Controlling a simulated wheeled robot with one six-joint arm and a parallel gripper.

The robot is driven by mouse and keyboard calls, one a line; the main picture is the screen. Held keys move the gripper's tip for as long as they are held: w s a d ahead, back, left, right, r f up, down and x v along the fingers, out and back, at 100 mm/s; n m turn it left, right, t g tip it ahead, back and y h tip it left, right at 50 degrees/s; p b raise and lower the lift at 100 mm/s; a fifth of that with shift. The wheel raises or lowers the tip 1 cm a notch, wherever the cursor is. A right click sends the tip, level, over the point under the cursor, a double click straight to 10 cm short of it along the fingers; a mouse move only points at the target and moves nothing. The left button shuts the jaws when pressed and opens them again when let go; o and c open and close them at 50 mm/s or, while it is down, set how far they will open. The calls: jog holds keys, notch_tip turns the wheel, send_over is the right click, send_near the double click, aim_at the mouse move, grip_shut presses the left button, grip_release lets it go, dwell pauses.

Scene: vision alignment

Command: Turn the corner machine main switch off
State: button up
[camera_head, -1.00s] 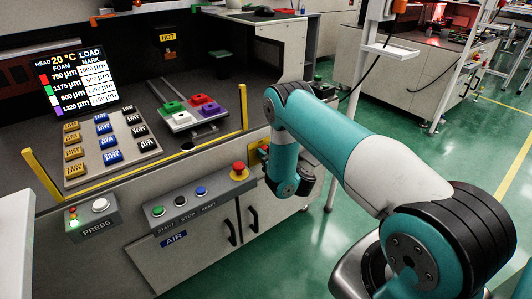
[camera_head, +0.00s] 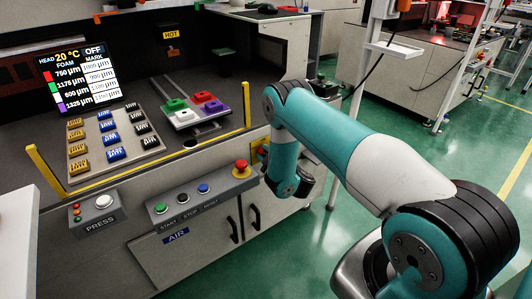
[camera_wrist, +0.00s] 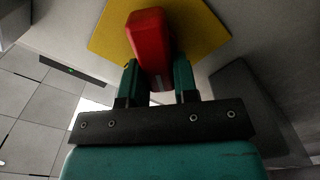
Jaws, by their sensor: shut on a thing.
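The main switch shows in the wrist view as a red handle (camera_wrist: 149,38) on a yellow plate (camera_wrist: 203,32). My gripper (camera_wrist: 157,76) is shut on the red handle, with one dark green finger on each side of it. The handle leans slightly in that view.
Left of the switch a red emergency button (camera_head: 241,166) stands on the grey start/stop/reset box (camera_head: 180,205). A PRESS box (camera_head: 97,213) is further left. A yellow post (camera_head: 246,106) rises above the switch's corner. Green floor (camera_head: 400,140) lies open to the right.

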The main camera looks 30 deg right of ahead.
jog(key=n, duration=0.2)
jog(key=f+n, duration=0.1)
jog(key=n, duration=0.1)
jog(key=shift+a+n, duration=0.1)
jog(key=shift+n, duration=0.2)
jog(key=shift+f+n+b, duration=0.2)
jog(key=shift+n+b, duration=0.1)
jog(key=shift+n, duration=1.3)
jog(key=o, duration=0.9)
